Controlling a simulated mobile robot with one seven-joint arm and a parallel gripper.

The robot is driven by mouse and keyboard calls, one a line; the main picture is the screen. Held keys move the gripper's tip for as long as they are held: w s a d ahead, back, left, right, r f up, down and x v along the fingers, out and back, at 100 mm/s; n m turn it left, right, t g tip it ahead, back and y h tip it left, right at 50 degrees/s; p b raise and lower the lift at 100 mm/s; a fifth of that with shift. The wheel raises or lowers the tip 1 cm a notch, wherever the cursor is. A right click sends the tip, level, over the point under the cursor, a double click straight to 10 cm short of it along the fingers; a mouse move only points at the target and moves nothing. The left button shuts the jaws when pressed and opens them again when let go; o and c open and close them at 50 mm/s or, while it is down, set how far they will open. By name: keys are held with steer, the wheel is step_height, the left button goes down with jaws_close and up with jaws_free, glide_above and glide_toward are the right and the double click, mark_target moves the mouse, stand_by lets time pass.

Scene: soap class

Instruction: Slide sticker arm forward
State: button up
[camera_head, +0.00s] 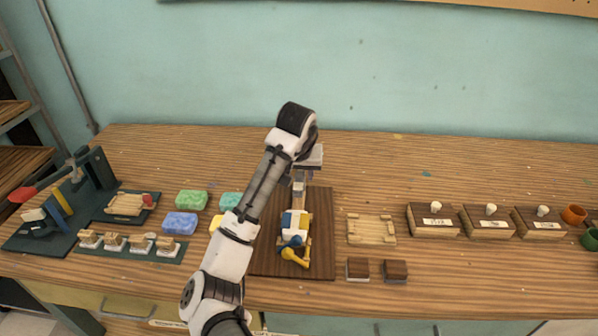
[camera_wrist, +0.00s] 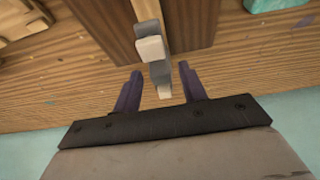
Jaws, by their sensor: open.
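A dark brown board (camera_head: 322,215) lies in the middle of the bench. On it stands a device with a blue and white block (camera_head: 296,222) and a yellow handle (camera_head: 294,257) at its front. A slim arm with a grey and white end (camera_head: 298,187) runs back from it; I take this as the sticker arm. In the wrist view, my gripper (camera_wrist: 160,84) is open, its purple fingers on either side of the grey and white arm end (camera_wrist: 150,48). I cannot tell whether they touch it. My own arm covers the left of the board.
Coloured soaps (camera_head: 181,223) and a row of stamps on a green strip (camera_head: 130,245) lie to the left. A wooden tray (camera_head: 371,230), two dark blocks (camera_head: 358,269) and labelled wooden boxes (camera_head: 434,221) stand to the right. The bench behind the board is clear.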

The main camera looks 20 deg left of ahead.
jaws_close()
stand_by(0.3)
